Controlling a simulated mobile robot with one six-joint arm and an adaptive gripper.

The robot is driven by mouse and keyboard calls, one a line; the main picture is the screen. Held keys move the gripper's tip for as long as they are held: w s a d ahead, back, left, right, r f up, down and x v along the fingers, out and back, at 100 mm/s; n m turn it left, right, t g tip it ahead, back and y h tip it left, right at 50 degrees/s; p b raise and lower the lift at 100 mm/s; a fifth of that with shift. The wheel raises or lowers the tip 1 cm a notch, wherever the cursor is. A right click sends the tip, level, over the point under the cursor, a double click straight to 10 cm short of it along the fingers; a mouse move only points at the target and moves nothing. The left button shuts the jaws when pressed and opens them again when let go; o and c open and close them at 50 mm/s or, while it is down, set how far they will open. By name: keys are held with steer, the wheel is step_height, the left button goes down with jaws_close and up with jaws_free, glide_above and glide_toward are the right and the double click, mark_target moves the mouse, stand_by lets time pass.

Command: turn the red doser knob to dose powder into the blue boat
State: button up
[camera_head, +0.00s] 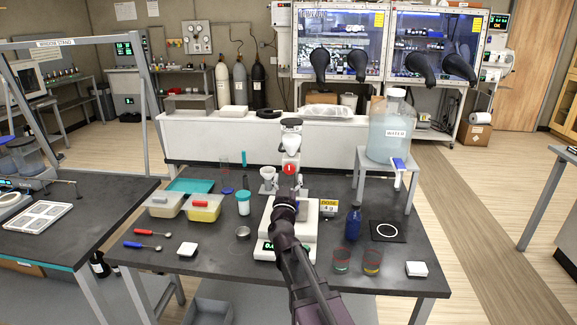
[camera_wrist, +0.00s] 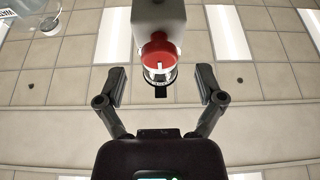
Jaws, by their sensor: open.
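The red doser knob (camera_head: 289,169) sits on the front of the pale doser body (camera_head: 291,140), above the white balance (camera_head: 310,232). In the wrist view the knob (camera_wrist: 159,48) is near the top centre, with a white mark on its face. My gripper (camera_wrist: 160,86) is open, its two fingers spread to either side of the knob's line and apart from it. In the head view my gripper (camera_head: 286,199) is in front of and below the knob, over the balance. I cannot make out the blue boat; my arm hides part of the balance.
A blue bottle (camera_head: 353,222) and small beakers (camera_head: 342,261) stand right of the balance. A water jug (camera_head: 391,128) is on a stand behind. Yellow-filled tub (camera_head: 204,208), white jar (camera_head: 243,203) and spoons (camera_head: 148,245) lie left.

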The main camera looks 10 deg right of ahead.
mark_target(289, 171)
steer(key=shift+p+x, duration=0.5)
steer(key=shift+x, duration=1.3)
steer(key=c, duration=1.1)
steer(key=shift+a, duration=0.25)
steer(key=shift+c, duration=0.2)
steer(key=shift+d, duration=0.2)
